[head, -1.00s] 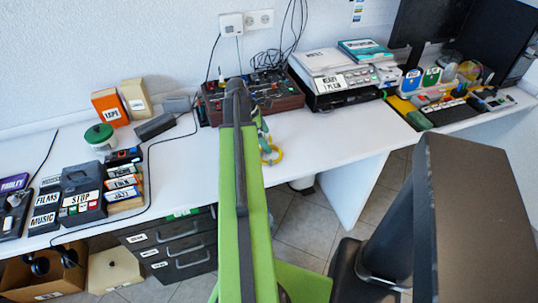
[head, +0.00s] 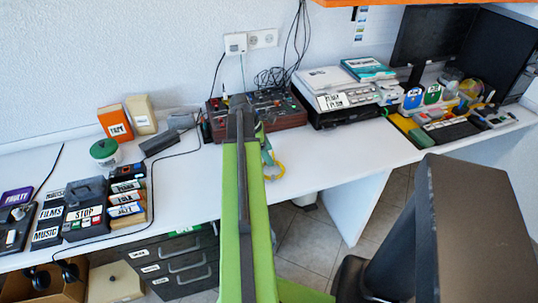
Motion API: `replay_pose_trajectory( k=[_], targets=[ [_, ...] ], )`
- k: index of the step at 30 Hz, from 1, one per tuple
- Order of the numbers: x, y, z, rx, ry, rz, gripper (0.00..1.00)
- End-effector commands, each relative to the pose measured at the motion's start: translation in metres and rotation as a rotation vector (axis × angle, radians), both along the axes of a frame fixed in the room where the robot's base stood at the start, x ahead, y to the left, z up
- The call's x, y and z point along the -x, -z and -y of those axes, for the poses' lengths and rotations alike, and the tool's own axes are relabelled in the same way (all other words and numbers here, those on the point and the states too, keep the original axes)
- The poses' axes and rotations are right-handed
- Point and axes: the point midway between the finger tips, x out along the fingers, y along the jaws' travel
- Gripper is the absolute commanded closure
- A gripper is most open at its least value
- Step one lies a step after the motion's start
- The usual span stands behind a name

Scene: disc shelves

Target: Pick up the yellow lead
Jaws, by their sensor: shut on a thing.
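The yellow lead (head: 279,171) shows as a small yellow loop just right of my green arm, seen against the white desk near its front edge. My gripper (head: 266,155) is at the far end of the arm and mostly hidden behind it; a bit of its green-grey side shows above the loop. It is shut on the yellow lead. I cannot tell whether the loop touches the desk.
A brown tray of cables (head: 285,107) stands behind the gripper. A printer-like machine (head: 343,97) is to its right. Labelled boxes (head: 85,212) stand at left. A dark monitor-like panel (head: 480,230) is close at right. An orange edge (head: 400,2) crosses the top.

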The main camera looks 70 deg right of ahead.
Motion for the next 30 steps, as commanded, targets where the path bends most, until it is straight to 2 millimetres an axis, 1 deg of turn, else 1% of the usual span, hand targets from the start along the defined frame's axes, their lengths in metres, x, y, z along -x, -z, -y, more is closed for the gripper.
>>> replay_pose_trajectory(
  k=[1,6,8,15,18,21,24,30],
  targets=[
    [0.0,-0.012,0.0,0.0,0.0,0.0,0.72],
    [0.0,-0.042,0.0,0.0,0.0,0.0,0.72],
    [0.013,-0.046,-0.011,0.0,0.001,0.0,0.72],
    [0.06,-0.08,-0.044,0.001,0.002,0.0,0.72],
    [0.076,-0.091,-0.055,0.0,0.001,0.0,0.72],
    [0.087,-0.097,-0.062,0.0,0.001,0.0,0.72],
    [0.093,-0.1,-0.066,0.0,0.0,0.0,0.72],
    [0.096,-0.1,-0.067,0.0,-0.001,0.0,0.72]
  ],
)
